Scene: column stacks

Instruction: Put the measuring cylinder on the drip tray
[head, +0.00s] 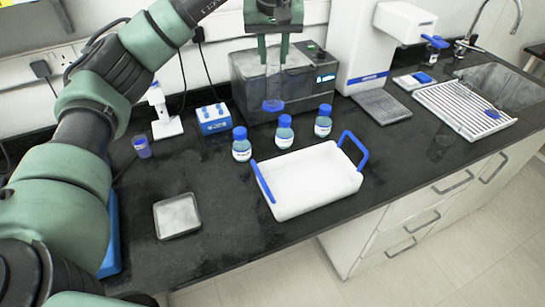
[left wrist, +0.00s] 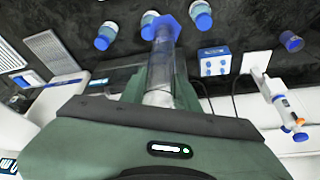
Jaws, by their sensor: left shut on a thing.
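My left gripper (head: 273,62) is shut on the measuring cylinder (head: 273,88), a clear tube with a blue six-sided base. The cylinder hangs upright with its base down, in front of the dark grey box, and looks clear of the counter. In the left wrist view the cylinder (left wrist: 161,65) runs out from between the fingers, its blue base farthest away. The drip tray, a grey ribbed plate (head: 383,106), lies at the foot of the white dispenser, right of the cylinder. It also shows in the left wrist view (left wrist: 47,50), with nothing seen on it. My right gripper is out of view.
Three blue-capped bottles (head: 284,132) stand below the cylinder, behind a white tub (head: 312,182) with blue handles. A white ribbed drainer (head: 460,108) lies farther right. A square metal tray (head: 177,217) sits at front left.

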